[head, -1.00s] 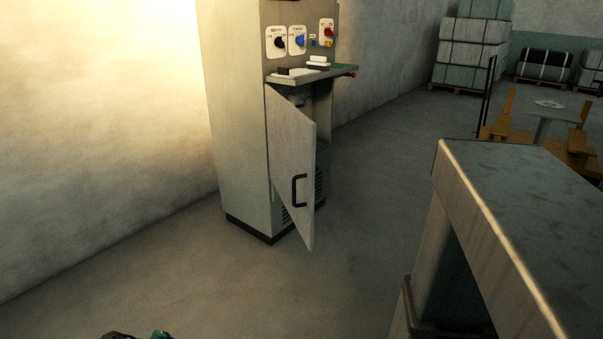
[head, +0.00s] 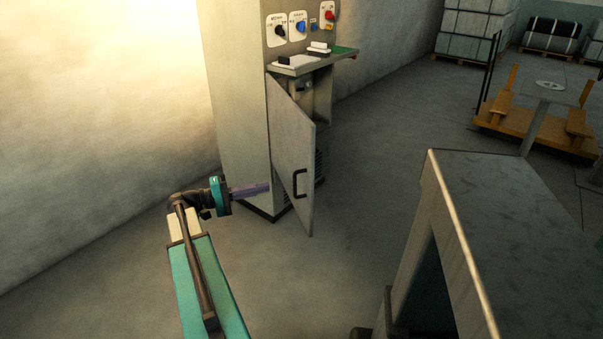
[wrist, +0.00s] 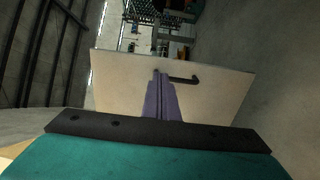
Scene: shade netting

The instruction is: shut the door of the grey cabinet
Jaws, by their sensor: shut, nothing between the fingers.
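The grey cabinet (head: 240,110) stands against the wall in the head view. Its door (head: 287,130) hangs open, swung out toward me from the left side of the opening, with the inside partly showing behind it. A black bar handle (head: 300,184) is on the door's outer face. My gripper (head: 268,187) is shut and empty, its purple fingers pointing right at the lower cabinet, just left of the door. In the wrist view the closed fingers (wrist: 161,96) point toward the pale door panel (wrist: 115,88), beside the handle (wrist: 184,79). I cannot tell whether they touch it.
A small shelf (head: 315,62) juts out above the door, below a panel of switches (head: 298,27). A grey-topped bench (head: 510,200) fills the right foreground. Floor between cabinet and bench is clear.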

